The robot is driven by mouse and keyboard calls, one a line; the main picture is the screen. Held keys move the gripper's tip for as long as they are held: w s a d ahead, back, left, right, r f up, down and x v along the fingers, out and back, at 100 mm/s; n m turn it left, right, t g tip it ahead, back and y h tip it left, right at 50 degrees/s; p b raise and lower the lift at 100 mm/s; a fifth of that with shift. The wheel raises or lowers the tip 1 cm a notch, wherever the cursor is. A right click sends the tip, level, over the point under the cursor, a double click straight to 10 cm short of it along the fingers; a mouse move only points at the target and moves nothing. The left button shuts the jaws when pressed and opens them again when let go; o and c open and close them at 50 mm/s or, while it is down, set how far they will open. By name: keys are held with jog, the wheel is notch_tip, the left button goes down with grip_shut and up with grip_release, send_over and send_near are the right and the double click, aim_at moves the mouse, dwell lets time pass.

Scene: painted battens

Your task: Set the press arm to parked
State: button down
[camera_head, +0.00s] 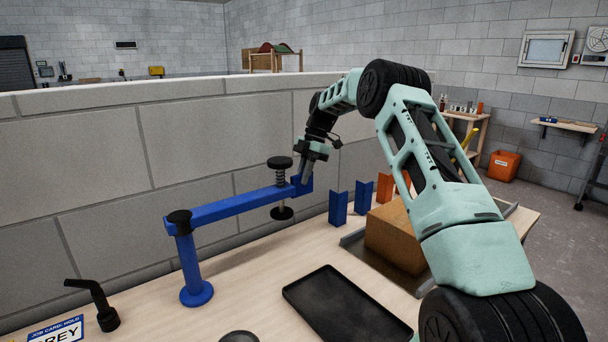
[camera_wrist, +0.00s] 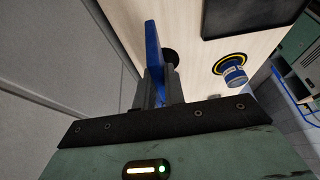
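The press arm (camera_head: 240,205) is a blue bar on a blue post (camera_head: 189,265) with a round base on the bench. A black knob, spring and plunger pad (camera_head: 282,213) sit near its outer end, the pad above the bench. The bar reaches right, close to the grey block wall. My gripper (camera_head: 304,179) is at the blue end piece of the bar. In the wrist view my gripper's fingers (camera_wrist: 162,88) lie on both sides of a blue part of the press arm (camera_wrist: 153,50) and look closed on it. The exact contact is partly hidden.
A black tray (camera_head: 345,305) lies on the bench, with a brown block (camera_head: 395,238) behind it. Blue brackets (camera_head: 338,208) stand right of the bar's end. A black crank handle (camera_head: 105,308) and a job card (camera_head: 55,332) are at left. The wrist view shows a blue cylinder (camera_wrist: 235,76).

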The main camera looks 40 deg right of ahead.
jog(key=c, duration=1.5)
grip_release()
jog(key=shift+w+a, duration=0.15)
jog(key=shift+w, duration=0.3)
jog(key=shift+s, duration=0.1)
jog(key=shift+r, duration=0.1)
jog(key=shift+p+v, duration=2.95)
jog(key=shift+v, duration=5.7)
